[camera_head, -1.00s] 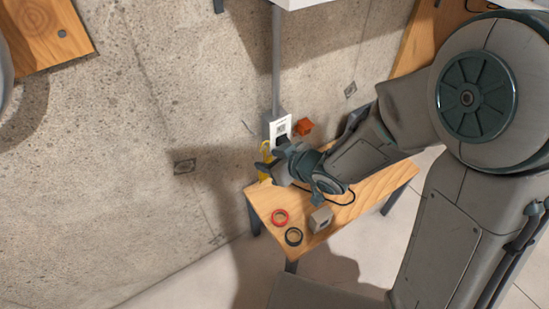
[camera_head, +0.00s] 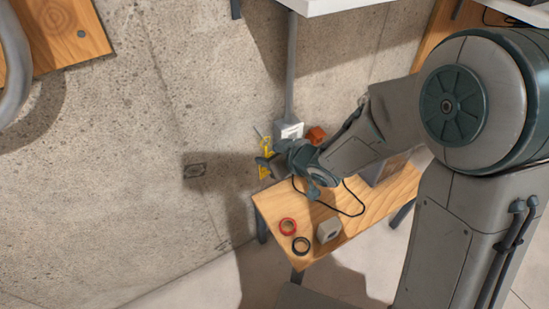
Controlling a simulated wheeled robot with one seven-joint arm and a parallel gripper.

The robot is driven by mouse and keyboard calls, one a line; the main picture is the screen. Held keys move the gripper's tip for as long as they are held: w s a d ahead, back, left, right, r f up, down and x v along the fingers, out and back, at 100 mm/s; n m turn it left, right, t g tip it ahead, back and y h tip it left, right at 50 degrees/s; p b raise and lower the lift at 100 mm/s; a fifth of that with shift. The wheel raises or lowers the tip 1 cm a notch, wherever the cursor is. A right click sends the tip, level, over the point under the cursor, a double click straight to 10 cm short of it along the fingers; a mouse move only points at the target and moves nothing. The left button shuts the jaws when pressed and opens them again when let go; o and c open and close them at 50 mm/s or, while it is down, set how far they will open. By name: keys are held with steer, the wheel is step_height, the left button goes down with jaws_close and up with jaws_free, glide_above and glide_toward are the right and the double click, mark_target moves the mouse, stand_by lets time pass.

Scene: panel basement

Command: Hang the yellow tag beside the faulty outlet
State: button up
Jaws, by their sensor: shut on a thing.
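My gripper (camera_head: 268,161) is beside the concrete wall, above the back left of the small wooden table. It is shut on the yellow tag (camera_head: 265,146), which shows above and below the fingers; the fingers hide its middle. A grey box with a white, dark-marked face (camera_head: 291,131) is on the wall at the foot of a vertical conduit, just right of the tag. I cannot tell which of these is the faulty outlet.
An orange object (camera_head: 316,135) is near the wall. A white shelf or cabinet edge (camera_head: 330,6) overhangs above. The wall left of the gripper is clear.

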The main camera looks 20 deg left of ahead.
steer(key=shift+w+a+f, duration=0.3)
steer(key=shift+w+a, duration=0.3)
steer(key=shift+a, duration=0.1)
steer(key=shift+a, duration=0.1)
stand_by(0.4)
steer(key=o, duration=1.3)
steer(key=shift+c, duration=0.2)
